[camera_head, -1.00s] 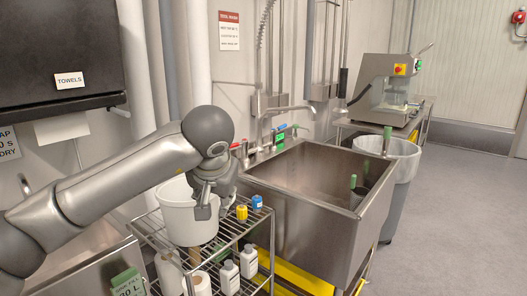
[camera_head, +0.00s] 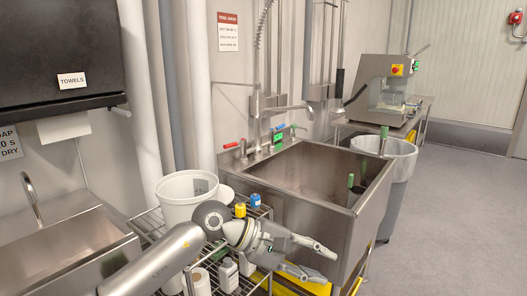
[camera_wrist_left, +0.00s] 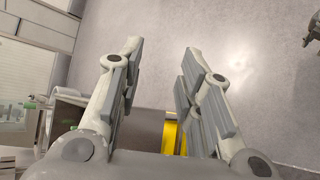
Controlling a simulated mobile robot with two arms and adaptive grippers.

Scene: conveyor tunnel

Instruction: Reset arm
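My left gripper (camera_head: 318,262) is in the lower middle of the head view, in front of the steel sink and the wire rack. Its fingers point right and are spread apart with nothing between them. The left wrist view also shows the two fingers (camera_wrist_left: 160,85) wide apart over the grey floor. My left arm comes in from the bottom left and covers part of the rack. My right gripper is not in the head view.
A white bucket (camera_head: 183,208) stands on the wire rack (camera_head: 150,226), with small bottles (camera_head: 228,274) below. The steel sink (camera_head: 357,221) is behind my gripper. A grey bin (camera_head: 400,170) stands to its right. The floor (camera_head: 455,220) at the right is clear.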

